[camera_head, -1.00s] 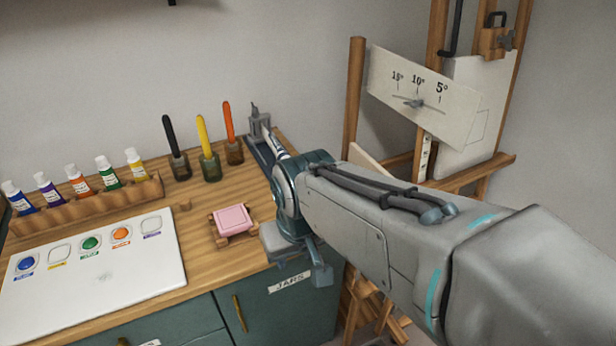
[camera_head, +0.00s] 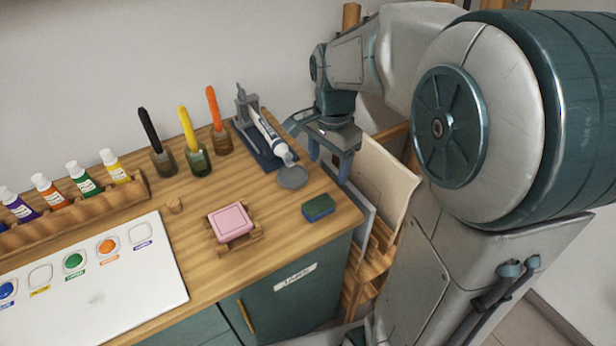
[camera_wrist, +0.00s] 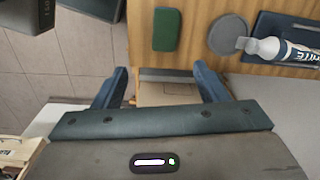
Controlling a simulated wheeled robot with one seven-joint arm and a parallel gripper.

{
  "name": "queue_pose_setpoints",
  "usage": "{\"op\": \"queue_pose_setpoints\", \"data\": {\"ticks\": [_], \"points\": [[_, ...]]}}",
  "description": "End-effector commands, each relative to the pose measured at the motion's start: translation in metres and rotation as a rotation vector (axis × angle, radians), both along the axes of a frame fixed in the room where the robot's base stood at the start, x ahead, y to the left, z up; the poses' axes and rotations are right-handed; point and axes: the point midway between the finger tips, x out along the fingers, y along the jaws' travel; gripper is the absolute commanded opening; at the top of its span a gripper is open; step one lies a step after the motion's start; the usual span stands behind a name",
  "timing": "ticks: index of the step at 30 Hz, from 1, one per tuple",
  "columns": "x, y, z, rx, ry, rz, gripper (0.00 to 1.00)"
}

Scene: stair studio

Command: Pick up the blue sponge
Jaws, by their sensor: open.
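The blue sponge (camera_head: 318,210), blue with a green top, lies flat on the wooden counter near its right front corner in the head view. In the wrist view the sponge (camera_wrist: 165,30) shows its green face, ahead of the fingertips and close to the counter edge. My gripper (camera_head: 331,166) hangs by the counter's right edge, behind and slightly right of the sponge. In the wrist view my gripper (camera_wrist: 160,74) is open with nothing between its fingers, apart from the sponge.
A grey disc (camera_head: 292,177) and a white tube (camera_head: 268,132) in a stand are left of my gripper. A pink block (camera_head: 230,221) sits on a small wooden rack. Boards and a wooden easel stand right of the counter. Bare counter lies around the sponge.

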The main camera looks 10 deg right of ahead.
Motion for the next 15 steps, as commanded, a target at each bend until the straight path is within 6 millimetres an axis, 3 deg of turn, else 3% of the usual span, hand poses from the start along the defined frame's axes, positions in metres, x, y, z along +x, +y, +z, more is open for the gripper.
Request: {"op": "queue_pose_setpoints", "data": {"ticks": [3, 8, 15], "points": [[0.015, -0.002, -0.003, -0.003, 0.024, -0.117, 0.66], [0.020, -0.002, -0.015, -0.005, 0.039, -0.173, 0.66], [0.019, -0.002, -0.062, -0.006, 0.039, -0.171, 0.66]]}}
